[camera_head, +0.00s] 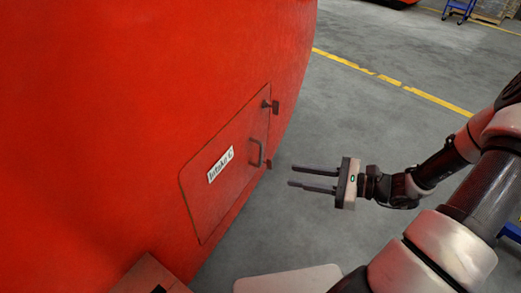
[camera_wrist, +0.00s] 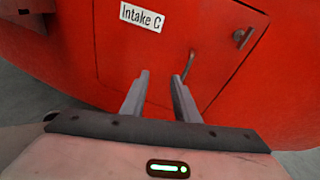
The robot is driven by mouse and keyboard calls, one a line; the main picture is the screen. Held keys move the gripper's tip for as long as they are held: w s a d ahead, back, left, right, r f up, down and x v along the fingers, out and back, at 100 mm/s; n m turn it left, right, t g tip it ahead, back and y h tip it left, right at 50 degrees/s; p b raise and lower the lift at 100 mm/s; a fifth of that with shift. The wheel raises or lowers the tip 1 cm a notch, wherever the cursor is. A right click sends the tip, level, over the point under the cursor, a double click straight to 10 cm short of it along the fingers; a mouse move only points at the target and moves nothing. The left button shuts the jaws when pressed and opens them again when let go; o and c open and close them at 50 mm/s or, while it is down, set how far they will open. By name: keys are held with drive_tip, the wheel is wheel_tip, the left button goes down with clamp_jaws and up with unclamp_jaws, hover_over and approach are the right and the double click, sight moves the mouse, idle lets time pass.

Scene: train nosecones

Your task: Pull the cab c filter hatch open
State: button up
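The hatch (camera_head: 222,172) is a red panel labelled "Intake C" set low in the red nosecone. It looks shut, flush with the body. It has a grey bar handle (camera_head: 257,154) near its right edge and a small latch knob (camera_head: 267,104) above that. My gripper (camera_head: 291,176) is to the right of the handle, its two fingers pointing left, apart and empty. In the wrist view the hatch (camera_wrist: 130,60) fills the upper middle, and the handle (camera_wrist: 191,65) shows just beyond the right fingertip. I see no contact with it.
The red nosecone (camera_head: 110,90) fills the left of the head view. A brown box-like thing (camera_head: 148,276) stands at the bottom. Grey floor with a yellow line (camera_head: 430,96) lies open to the right. A blue cart (camera_head: 459,10) is far off.

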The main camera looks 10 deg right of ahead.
drive_tip(key=w+d+f+m+t, duration=0.1)
drive_tip(key=d+f+m+t, duration=0.2)
drive_tip(key=d+m+t, duration=0.15)
drive_tip(key=b, duration=0.2)
approach(261, 152)
drive_tip(key=shift+h, duration=0.3)
drive_tip(key=x, duration=1)
drive_tip(key=shift+w+f, duration=0.1)
drive_tip(key=shift+w, duration=0.1)
drive_tip(key=shift+c, duration=0.4)
clamp_jaws()
